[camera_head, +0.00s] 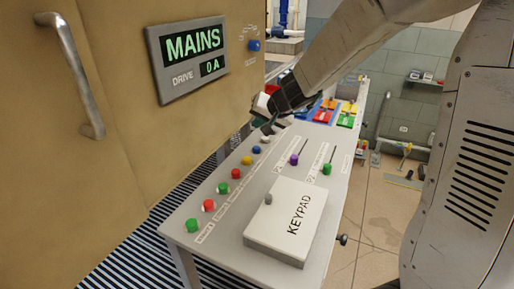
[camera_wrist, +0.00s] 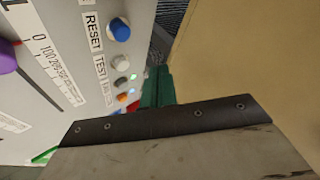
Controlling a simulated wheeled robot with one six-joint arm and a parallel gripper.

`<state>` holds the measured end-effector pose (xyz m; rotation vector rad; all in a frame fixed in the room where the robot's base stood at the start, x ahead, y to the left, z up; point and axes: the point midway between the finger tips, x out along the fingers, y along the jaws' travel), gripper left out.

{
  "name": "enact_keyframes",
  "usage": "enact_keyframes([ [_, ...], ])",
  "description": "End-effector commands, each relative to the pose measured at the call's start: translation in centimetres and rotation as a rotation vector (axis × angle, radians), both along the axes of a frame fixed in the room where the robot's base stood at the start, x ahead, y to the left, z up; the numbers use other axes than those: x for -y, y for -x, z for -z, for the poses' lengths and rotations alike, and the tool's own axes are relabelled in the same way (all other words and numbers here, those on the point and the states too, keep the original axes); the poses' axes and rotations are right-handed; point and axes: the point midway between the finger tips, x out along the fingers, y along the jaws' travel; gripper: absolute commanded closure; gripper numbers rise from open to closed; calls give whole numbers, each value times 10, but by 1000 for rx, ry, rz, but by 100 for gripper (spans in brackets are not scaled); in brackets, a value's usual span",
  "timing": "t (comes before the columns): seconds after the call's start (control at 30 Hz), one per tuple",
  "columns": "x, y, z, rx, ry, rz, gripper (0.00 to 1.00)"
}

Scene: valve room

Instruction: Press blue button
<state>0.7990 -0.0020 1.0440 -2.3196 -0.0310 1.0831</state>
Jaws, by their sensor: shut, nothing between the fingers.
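The blue button (camera_head: 256,149) is a small round cap in the row along the left edge of the grey console. In the wrist view the blue button (camera_wrist: 120,29) stands beside the label RESET, near the top. My gripper (camera_head: 268,122) is shut and empty, above the far end of that button row, a little beyond the blue button. In the wrist view the dark green fingers (camera_wrist: 157,88) appear to the right of and below the blue button, apart from it. The arm covers part of the console's far end.
A white button (camera_wrist: 121,63) is next to the blue one. Red, green and yellow buttons (camera_head: 247,160) continue nearer. A KEYPAD box (camera_head: 288,222) and two levers (camera_head: 327,168) are to the right. The tan MAINS cabinet (camera_head: 110,130) stands close on the left, with another blue knob (camera_head: 254,45).

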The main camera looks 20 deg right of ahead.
Motion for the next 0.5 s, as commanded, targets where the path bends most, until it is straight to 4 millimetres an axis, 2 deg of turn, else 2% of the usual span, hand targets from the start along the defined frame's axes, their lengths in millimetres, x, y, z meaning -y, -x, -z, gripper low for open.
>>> enact_keyframes([
  [0.2,0,0,32,-4,-1,0,100],
  [0.5,-1,0,53,0,-1,-1,100],
])
